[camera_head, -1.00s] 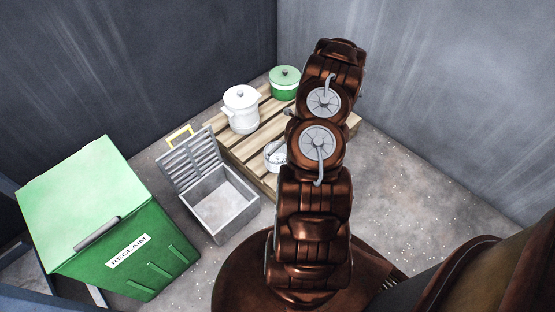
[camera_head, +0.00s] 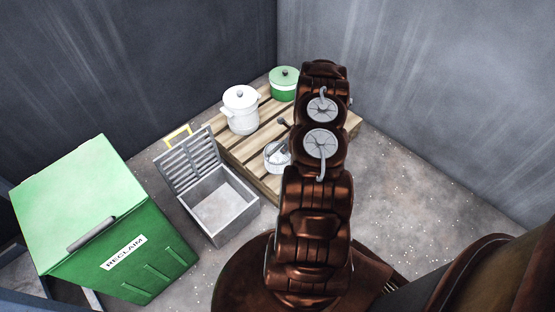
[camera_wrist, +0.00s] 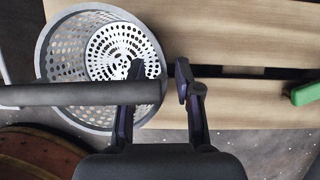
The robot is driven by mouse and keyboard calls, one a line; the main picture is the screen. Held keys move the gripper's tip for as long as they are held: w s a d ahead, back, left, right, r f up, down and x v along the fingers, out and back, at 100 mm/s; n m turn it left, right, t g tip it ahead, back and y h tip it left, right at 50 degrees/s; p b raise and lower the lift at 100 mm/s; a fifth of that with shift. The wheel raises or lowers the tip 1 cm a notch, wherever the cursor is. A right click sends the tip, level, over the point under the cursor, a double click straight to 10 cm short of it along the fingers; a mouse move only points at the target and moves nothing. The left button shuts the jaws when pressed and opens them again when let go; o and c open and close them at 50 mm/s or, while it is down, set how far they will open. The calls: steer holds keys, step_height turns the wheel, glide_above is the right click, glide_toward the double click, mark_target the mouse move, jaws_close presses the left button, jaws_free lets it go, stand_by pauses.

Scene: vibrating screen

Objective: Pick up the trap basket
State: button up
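The trap basket appears to be the grey perforated round basket (camera_wrist: 60,65) at the upper left of the wrist view. In the head view it is the small pale basket (camera_head: 272,160) at the pallet's front edge, partly hidden by my arm. A dark grey bar (camera_wrist: 50,94), apparently its handle, crosses the wrist view from the left edge and ends between my fingertips. My gripper (camera_wrist: 160,78) is open, its two dark fingers apart near the bar's end. I cannot tell whether either finger touches the bar. In the head view my arm hides the gripper.
The wooden pallet (camera_head: 258,138) also bears a white lidded pot (camera_head: 241,112) and a green lidded pot (camera_head: 284,85). A grey open box (camera_head: 222,208) with a slatted lid stands to its left. A green RECLAIM bin (camera_head: 95,205) is at far left. Floor at right is clear.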

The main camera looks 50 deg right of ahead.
steer(key=shift+x, duration=1.1)
jaws_close()
